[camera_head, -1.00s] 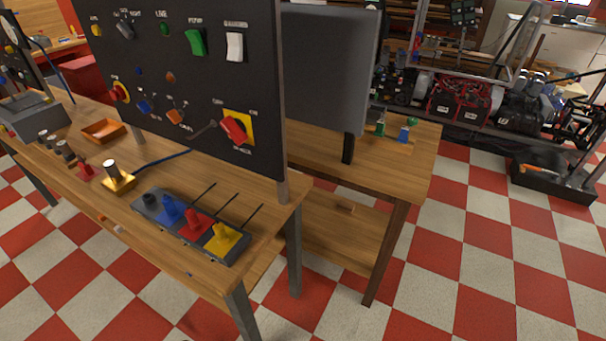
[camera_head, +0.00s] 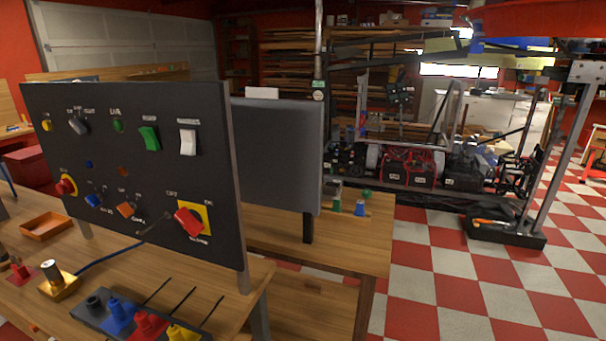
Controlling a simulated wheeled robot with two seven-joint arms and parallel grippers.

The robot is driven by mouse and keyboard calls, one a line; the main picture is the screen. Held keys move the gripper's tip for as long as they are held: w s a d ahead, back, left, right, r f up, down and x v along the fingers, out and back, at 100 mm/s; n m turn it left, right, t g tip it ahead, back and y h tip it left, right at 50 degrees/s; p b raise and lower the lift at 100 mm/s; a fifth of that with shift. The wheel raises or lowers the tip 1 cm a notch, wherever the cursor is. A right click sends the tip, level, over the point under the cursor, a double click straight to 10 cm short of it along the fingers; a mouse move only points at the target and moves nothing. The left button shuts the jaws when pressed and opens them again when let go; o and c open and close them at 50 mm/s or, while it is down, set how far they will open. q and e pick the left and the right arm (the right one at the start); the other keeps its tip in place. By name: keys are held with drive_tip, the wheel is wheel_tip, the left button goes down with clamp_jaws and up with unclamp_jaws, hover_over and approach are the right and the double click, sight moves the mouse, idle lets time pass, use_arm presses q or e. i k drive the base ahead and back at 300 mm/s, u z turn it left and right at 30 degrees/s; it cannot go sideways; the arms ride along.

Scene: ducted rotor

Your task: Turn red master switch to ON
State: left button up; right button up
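The red master switch (camera_head: 188,222) is a red rotary knob on a yellow plate (camera_head: 208,212). It sits at the lower right of the upright black panel (camera_head: 140,180). White lettering stands around the plate, with what looks like OFF at its upper left and ON at its upper right. The knob is tilted, and its exact setting is too small to tell. Neither of my grippers is in view.
The panel stands on a wooden table. In front are a tray of coloured levers (camera_head: 120,315), a gold block (camera_head: 58,286) and an orange tray (camera_head: 47,226). A grey board (camera_head: 275,150) stands behind at right. Checkered floor (camera_head: 440,270) at right is clear.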

sight(191, 218)
drive_tip(key=u, duration=0.25)
drive_tip(key=k, duration=0.45)
drive_tip(key=u, duration=0.75)
drive_tip(key=i, duration=0.95)
drive_tip(key=z, duration=0.85)
